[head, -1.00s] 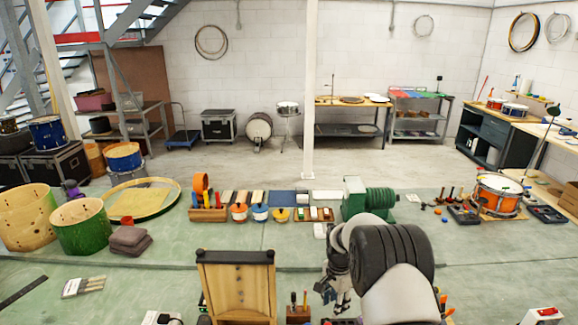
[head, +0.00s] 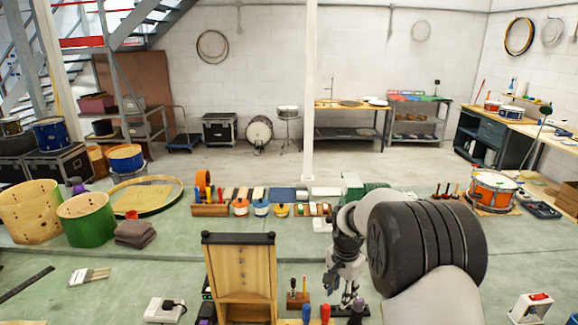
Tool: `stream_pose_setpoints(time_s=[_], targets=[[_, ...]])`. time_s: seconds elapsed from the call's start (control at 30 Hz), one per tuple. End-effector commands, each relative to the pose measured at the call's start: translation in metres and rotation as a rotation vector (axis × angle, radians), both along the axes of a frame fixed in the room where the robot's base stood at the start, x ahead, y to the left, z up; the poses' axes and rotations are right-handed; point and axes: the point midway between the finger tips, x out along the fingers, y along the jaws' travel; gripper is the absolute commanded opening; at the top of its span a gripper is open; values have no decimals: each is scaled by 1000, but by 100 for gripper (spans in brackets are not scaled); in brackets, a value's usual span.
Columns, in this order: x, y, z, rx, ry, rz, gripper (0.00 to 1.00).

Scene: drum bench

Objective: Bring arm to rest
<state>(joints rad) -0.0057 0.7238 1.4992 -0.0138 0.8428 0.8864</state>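My gripper (head: 344,298) hangs pointing down in the lower middle of the head view, right of the wooden rack. It is small and partly dark, so I cannot tell whether its fingers are open or shut. No held object is clearly visible. My arm's thick dark joint and pale link fill the area to its right. They hide part of the bench and much of the green machine (head: 366,187). A small dark thing (head: 358,309) shows just below and right of the gripper; I cannot tell whether they touch.
The wooden rack (head: 239,273) stands left of the gripper. A row of small pots (head: 261,210) and blocks lies behind. Drum shells (head: 86,220) are at left, an orange drum (head: 493,191) at right. Green bench surface (head: 150,285) is partly clear at left.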

Motion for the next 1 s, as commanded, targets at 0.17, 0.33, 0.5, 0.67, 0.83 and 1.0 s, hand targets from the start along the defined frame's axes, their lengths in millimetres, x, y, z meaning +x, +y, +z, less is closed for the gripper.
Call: stream_pose_setpoints(time_s=[0.17,0.33,0.5,0.67,0.83,1.0], targets=[[-36,-1,46,-11,-53,120,35],[-94,-1,86,-33,-108,272,35],[-161,-2,106,-65,-164,424,35],[-228,-2,105,-103,-216,564,35],[-295,-2,84,-150,-264,706,35],[-337,-2,60,-188,-295,807,35]])
